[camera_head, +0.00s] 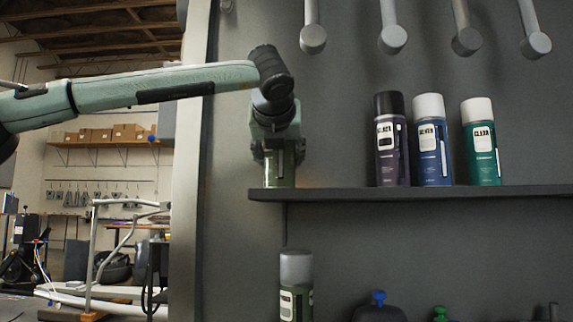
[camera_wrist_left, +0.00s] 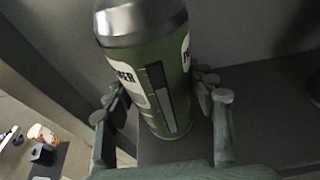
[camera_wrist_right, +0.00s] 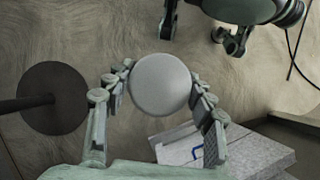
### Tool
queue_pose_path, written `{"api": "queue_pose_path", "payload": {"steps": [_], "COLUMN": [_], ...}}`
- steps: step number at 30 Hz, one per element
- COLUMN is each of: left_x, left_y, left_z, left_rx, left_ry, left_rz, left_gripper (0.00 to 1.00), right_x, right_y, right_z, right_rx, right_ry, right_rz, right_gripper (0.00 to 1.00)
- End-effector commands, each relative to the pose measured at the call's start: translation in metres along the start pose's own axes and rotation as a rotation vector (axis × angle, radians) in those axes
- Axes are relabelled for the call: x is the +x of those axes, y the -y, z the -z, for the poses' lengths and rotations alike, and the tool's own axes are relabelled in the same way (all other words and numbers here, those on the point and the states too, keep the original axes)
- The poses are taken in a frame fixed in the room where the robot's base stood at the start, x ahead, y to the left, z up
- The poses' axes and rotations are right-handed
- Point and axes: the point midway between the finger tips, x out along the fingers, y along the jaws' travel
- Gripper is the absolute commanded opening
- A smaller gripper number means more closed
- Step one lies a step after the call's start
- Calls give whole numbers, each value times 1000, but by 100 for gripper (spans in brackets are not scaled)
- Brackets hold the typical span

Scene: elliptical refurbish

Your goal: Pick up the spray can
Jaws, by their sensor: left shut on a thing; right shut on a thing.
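My left gripper (camera_head: 280,150) is at the left end of the shelf, in front of the grey panel. It is shut on a green spray can (camera_head: 280,170), whose lower part shows below the fingers, level with the shelf. In the left wrist view the green can (camera_wrist_left: 150,75) stands between the fingers (camera_wrist_left: 162,115), with a silver shoulder and pale labels. I cannot tell if its base touches the shelf. My right gripper (camera_wrist_right: 160,92) shows only in its wrist view. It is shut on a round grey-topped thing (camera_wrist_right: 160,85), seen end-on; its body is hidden.
Black-capped (camera_head: 391,140), blue (camera_head: 430,140) and green (camera_head: 481,140) cans stand on the shelf (camera_head: 420,194). Another grey-capped can (camera_head: 296,285) is lower down. Rods with round ends (camera_head: 393,38) hang above. Bare shelf lies between my left gripper and the black-capped can.

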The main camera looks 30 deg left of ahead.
Motion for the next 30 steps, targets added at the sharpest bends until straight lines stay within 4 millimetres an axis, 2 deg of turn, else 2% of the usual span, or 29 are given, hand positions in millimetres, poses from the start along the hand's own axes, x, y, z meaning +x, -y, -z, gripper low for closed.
{"api": "queue_pose_path", "payload": {"steps": [3, 13, 17, 21, 30], "left_x": [-1, -3, -8, -17, -72], "left_y": [0, 0, 0, -2, -55], "left_z": [-1, -8, -22, -48, -69], "left_rx": [-1, -1, -1, -3, -5], "left_ry": [3, 3, 5, 6, 6], "left_rz": [0, 0, 0, -1, 2], "left_gripper": [20, 20, 20, 20, 20], "right_x": [0, -2, -7, -14, -19], "right_y": [0, 0, 0, 0, 0], "right_z": [0, -1, -4, -8, -11], "right_rx": [0, 0, 0, 0, 0], "right_ry": [0, 0, 0, 0, 0], "right_rz": [0, 0, 0, 0, 0], "right_gripper": [43, 43, 43, 43, 43]}}
